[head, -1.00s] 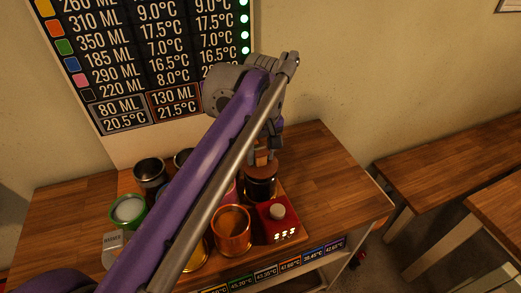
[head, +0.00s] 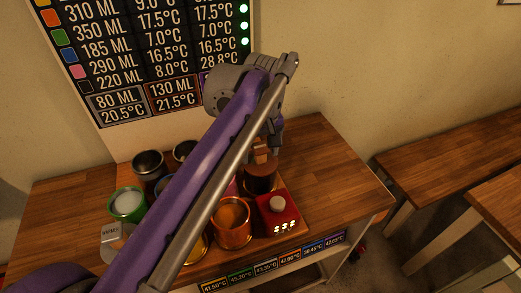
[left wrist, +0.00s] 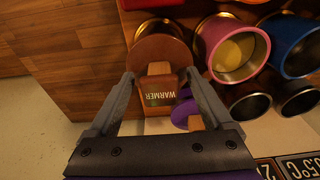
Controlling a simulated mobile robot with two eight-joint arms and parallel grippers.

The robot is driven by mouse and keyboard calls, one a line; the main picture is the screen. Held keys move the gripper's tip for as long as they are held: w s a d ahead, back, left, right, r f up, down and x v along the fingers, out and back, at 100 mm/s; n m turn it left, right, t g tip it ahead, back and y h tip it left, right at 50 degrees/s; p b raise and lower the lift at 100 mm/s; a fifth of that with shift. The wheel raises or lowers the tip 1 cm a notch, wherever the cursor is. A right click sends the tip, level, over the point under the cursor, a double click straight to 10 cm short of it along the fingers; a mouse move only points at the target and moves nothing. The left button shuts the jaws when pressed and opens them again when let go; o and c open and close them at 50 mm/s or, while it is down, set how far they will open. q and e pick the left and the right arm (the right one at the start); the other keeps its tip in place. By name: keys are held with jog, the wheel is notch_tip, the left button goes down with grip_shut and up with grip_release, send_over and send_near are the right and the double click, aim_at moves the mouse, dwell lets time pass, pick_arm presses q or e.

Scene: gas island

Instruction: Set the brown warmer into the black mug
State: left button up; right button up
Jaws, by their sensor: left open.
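The brown warmer (left wrist: 161,88) shows in the left wrist view with a round disc and a block handle marked WARMER. In the head view its brown disc (head: 262,170) is at the top of a dark mug (head: 259,187), which I take for the black mug. How deep the warmer sits in it cannot be told. My left gripper (left wrist: 160,78) is open, its fingers on either side of the warmer's handle, with a gap visible on the left. The left gripper (head: 264,146) also shows above the mug in the head view. My right gripper is not in view.
A red box with a knob (head: 278,214) and an orange mug (head: 231,224) stand close in front. A green mug (head: 127,204) and a steel-rimmed dark mug (head: 149,164) are at left. Pink (left wrist: 232,48) and blue (left wrist: 290,45) mugs are beside the warmer. The table's right side is clear.

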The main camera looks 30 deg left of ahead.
pick_arm(q)
jog(key=r, duration=0.3)
jog(key=r+p, duration=0.1)
jog(key=r, duration=0.3)
jog(key=d+r, duration=0.1)
jog(key=r, duration=0.2)
jog(key=shift+s+r+p, duration=0.35)
jog(key=shift+s+r, duration=0.05)
